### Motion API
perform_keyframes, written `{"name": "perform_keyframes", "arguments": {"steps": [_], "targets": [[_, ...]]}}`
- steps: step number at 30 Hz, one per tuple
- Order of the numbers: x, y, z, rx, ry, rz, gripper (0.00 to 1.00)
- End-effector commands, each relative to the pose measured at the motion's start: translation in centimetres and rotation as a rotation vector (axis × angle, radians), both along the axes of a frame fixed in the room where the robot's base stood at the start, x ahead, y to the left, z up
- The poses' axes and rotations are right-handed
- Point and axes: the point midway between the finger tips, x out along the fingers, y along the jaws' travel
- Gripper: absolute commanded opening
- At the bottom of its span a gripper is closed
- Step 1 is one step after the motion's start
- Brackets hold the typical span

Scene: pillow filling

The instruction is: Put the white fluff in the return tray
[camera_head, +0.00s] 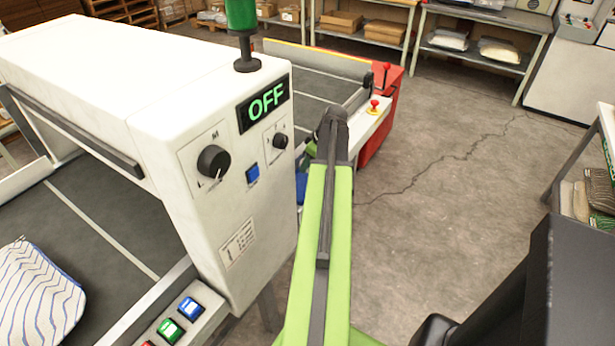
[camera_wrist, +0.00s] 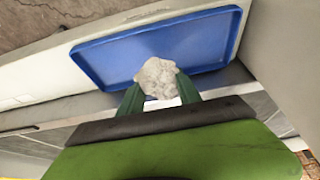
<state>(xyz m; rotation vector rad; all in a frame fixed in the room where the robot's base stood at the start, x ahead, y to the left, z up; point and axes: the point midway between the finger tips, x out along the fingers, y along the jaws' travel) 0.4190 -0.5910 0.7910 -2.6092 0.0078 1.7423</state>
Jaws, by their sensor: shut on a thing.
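A lump of white fluff (camera_wrist: 157,75) sits between the two green fingers of my gripper (camera_wrist: 160,93) in the wrist view. My gripper is shut on it. A shallow blue tray (camera_wrist: 207,40) with a raised rim lies beyond the fluff in the same view, and the fluff overlaps its near edge in the picture. I cannot tell how high the fluff is above it. In the head view my green arm hides the gripper and the fluff, and only a small blue patch shows beside the arm.
A white machine (camera_head: 215,190) with an OFF display (camera_head: 264,105) stands left of my arm. A striped pillow cover (camera_head: 38,298) lies on its dark belt (camera_head: 125,225). A red cabinet (camera_head: 385,125) stands behind my arm. The concrete floor (camera_head: 450,170) at right is clear.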

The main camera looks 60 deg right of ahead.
Motion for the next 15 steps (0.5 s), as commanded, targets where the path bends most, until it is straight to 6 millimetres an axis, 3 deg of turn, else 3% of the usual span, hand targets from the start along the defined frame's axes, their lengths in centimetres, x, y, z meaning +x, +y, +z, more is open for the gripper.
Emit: {"name": "perform_keyframes", "arguments": {"steps": [7, 15], "targets": [[0.0, -0.1, -4.1, 0.0, 0.0, 0.0, 0.03], [0.0, -0.1, -3.8, 0.0, 0.0, 0.0, 0.03]]}}
